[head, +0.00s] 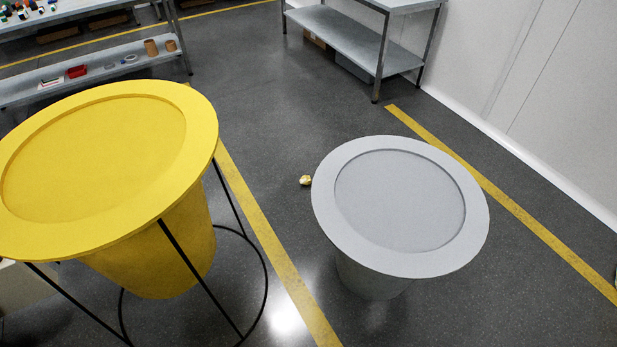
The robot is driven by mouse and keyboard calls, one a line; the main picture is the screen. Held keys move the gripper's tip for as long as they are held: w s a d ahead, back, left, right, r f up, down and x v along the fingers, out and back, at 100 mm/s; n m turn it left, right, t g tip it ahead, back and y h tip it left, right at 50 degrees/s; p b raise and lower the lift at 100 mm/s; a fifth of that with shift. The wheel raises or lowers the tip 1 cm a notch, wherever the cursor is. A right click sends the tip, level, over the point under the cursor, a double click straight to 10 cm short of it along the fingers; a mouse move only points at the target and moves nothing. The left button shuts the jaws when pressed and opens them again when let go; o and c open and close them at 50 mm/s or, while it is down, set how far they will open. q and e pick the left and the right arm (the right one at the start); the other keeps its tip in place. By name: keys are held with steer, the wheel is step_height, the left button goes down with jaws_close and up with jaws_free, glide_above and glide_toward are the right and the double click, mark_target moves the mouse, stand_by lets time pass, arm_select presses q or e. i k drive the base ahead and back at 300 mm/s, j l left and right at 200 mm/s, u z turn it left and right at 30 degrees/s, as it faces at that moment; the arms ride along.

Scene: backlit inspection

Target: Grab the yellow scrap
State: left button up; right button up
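A small crumpled yellow scrap (306,180) lies on the dark floor, close to the left side of the grey bin's rim in the picture. The grey bin's rim may cover a little of the floor beside it. Neither of my grippers shows in the head view.
A grey round bin (330,222) stands right of centre. A large yellow round bin (203,135) in a black wire stand (265,280) fills the left. Metal shelves (30,92) and a metal table (345,38) stand at the back. Dark floor lies open between the bins and them.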

mark_target(306, 180)
steer(key=i+l+z, duration=0.2)
steer(key=l+z, duration=0.2)
steer(key=i+l+z, duration=0.55)
steer(key=l+z, duration=0.2)
steer(key=i+l+z, duration=0.55)
steer(key=z, duration=0.25)
steer(key=i+l+z, duration=0.1)
steer(key=i+z, duration=0.3)
steer(key=i+u, duration=0.35)
steer(key=i+l+u, duration=0.15)
steer(key=i+u, duration=0.15)
steer(key=i, duration=0.15)
steer(key=i+j+u, duration=0.3)
steer(key=u, duration=0.15)
steer(key=i+j+u, duration=0.1)
steer(key=i+u, duration=0.8)
steer(key=i+l+u, duration=0.25)
steer(key=i+u, duration=0.2)
